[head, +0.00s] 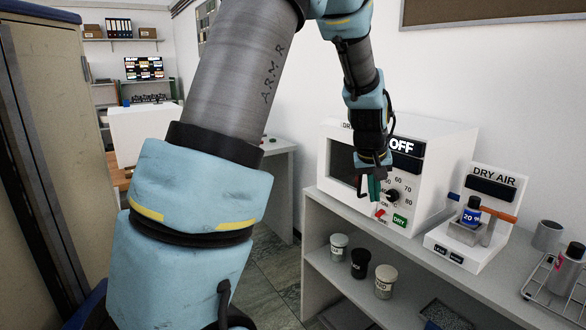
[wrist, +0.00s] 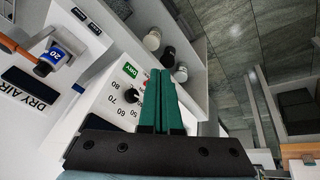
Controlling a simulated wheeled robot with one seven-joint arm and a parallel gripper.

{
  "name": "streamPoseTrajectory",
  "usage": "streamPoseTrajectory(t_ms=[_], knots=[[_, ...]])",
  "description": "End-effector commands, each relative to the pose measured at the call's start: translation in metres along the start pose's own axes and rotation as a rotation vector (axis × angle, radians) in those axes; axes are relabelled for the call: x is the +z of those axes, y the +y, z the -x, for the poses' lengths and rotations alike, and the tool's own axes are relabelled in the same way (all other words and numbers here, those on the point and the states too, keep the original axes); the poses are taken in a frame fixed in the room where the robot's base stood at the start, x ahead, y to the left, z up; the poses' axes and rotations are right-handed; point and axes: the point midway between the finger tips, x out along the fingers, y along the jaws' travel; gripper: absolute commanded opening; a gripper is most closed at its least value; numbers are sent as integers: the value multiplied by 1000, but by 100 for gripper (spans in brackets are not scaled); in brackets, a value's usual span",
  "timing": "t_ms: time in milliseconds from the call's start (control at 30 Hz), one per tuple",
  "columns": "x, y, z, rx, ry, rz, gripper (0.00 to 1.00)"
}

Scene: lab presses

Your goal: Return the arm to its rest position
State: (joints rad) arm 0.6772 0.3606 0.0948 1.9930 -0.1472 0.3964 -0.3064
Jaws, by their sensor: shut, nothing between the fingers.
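My gripper (head: 374,188) hangs in front of the white drying oven (head: 452,170), pointing down beside its knob panel. In the wrist view its two green fingers (wrist: 164,100) are pressed together with nothing between them. My arm runs from the lower left up and over to the oven's front. The oven's display (head: 403,146) reads OFF. Its black knob (head: 392,195) sits among temperature numbers, above a red button (head: 380,213) and a green DRY button (head: 400,220). I cannot tell from the pictures whether the fingers touch the panel.
A grey cup (head: 547,236) and a wire rack (head: 553,286) are at the far right. Several jars (head: 359,263) stand on the lower shelf. A tall cabinet (head: 45,130) is close on the left.

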Motion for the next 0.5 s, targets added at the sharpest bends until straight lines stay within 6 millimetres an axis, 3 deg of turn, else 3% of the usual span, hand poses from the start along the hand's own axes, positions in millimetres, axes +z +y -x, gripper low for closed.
streamPoseTrajectory(t_ms=[33, 200, 333, 500], knots=[[10, -40, 9, -30, -15, 18, 0], [65, -146, 38, -114, -82, 36, 0], [119, -202, 58, -161, -138, 46, 0], [170, -239, 74, -192, -189, 51, 0]])
